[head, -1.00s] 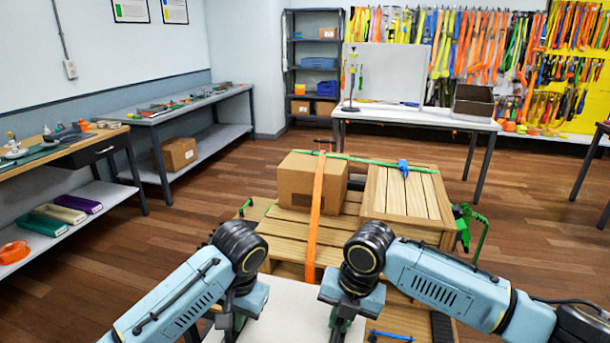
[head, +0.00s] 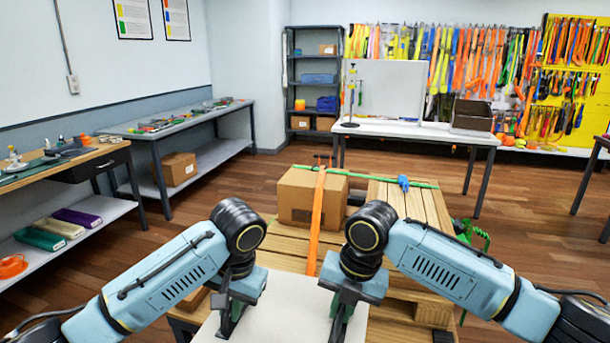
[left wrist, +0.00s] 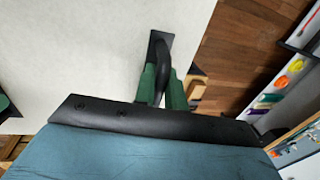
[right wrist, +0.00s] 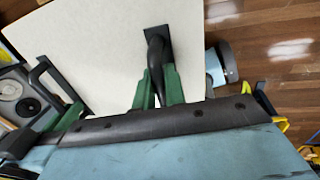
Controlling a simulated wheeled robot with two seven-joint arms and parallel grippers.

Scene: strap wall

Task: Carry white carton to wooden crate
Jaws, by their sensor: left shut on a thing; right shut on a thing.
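The white carton (head: 285,318) shows as a pale flat top at the bottom middle of the head view, between my two grippers. My left gripper (head: 230,318) is shut on a black handle at its left side; the grip shows in the left wrist view (left wrist: 165,88). My right gripper (head: 342,318) is shut on a black handle at its right side; the grip shows in the right wrist view (right wrist: 158,88). The carton's lower sides are hidden. The wooden crate (head: 425,203) stands on the pallet ahead, right of centre, partly hidden behind my right arm.
A brown cardboard box (head: 300,200) sits left of the crate under an orange strap (head: 316,215). A green strap (head: 350,175) with a blue buckle (head: 403,183) crosses the crate. A white table (head: 420,133) stands behind. Open floor lies left of the pallet.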

